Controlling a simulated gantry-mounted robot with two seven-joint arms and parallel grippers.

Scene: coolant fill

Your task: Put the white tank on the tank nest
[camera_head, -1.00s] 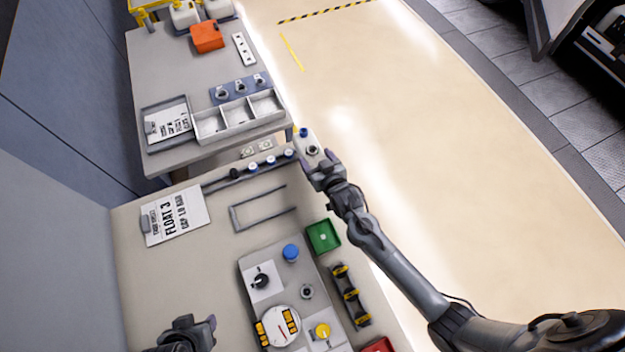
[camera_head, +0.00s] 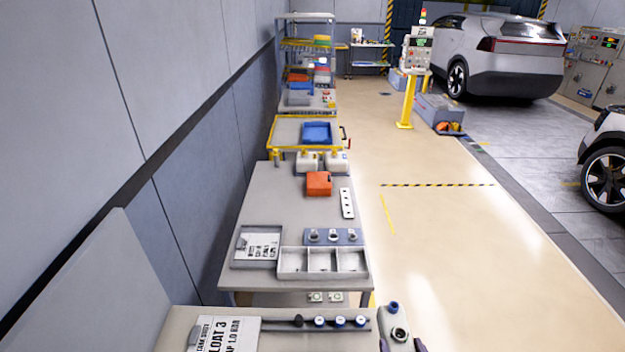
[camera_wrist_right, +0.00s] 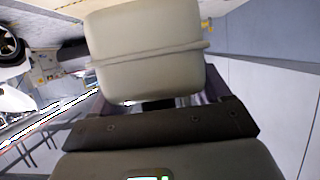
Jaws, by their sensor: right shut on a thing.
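The white tank (camera_head: 392,319) is at the bottom edge of the head view, just right of the near table, with a blue cap and a dark round opening on top. My right gripper (camera_head: 402,346) is shut on it, with only its fingertips showing. In the right wrist view the tank (camera_wrist_right: 148,45) fills the upper middle as a pale ribbed body between the fingers of my right gripper (camera_wrist_right: 160,102). The tank nest cannot be made out in the frames now. My left gripper is out of view.
The near table (camera_head: 180,325) holds a printed card (camera_head: 228,335) and a rail with several caps (camera_head: 330,321). The grey table beyond holds a three-part tray (camera_head: 322,275), an orange box (camera_head: 318,183) and white canisters (camera_head: 307,165). Open floor (camera_head: 450,260) lies right.

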